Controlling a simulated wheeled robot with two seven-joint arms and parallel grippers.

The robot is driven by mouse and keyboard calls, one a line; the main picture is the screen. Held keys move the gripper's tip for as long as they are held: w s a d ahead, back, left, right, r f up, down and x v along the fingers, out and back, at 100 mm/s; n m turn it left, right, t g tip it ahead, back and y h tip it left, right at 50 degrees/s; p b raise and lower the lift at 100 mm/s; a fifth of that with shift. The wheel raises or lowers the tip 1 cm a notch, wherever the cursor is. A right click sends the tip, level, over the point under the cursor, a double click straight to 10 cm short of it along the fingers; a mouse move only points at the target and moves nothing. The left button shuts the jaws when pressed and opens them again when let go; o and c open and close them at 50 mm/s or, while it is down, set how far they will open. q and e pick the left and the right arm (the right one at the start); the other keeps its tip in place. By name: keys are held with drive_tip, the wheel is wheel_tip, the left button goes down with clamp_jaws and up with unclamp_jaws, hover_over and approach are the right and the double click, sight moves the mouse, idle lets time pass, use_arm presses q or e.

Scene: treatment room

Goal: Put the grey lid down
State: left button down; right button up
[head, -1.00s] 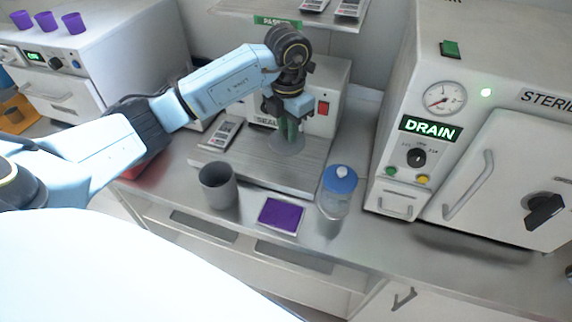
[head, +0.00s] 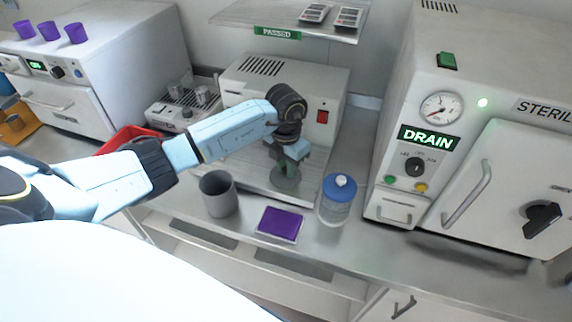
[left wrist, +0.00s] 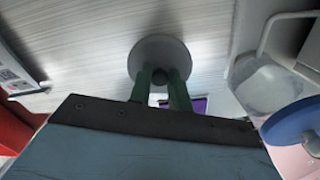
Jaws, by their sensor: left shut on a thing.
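My left gripper (head: 288,164) points down over the steel plate in front of the sealer and is shut on the grey lid (head: 286,184). In the left wrist view the round lid (left wrist: 158,52) sits flat between the two green fingertips (left wrist: 160,78), over the ribbed steel plate (left wrist: 80,45). I cannot tell whether it touches the plate. A grey open cup (head: 218,194) stands left of the lid on the counter. My right gripper is not in view.
A purple pad (head: 280,224) and a blue-lidded jar (head: 338,202) stand at the counter's front. The sealer (head: 325,95) is behind the gripper, the steriliser (head: 500,110) right. A red tray (head: 128,138) lies left. Some plate around the lid is bare.

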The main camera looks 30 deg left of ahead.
use_arm(q)
drive_tip(key=shift+f, duration=0.1)
drive_tip(key=c, duration=1.3)
unclamp_jaws()
drive_tip(key=shift+r, duration=0.4)
wheel_tip(320, 180, up, 12)
drive_tip(key=shift+f+b, duration=0.25)
drive_tip(key=shift+b, duration=0.05)
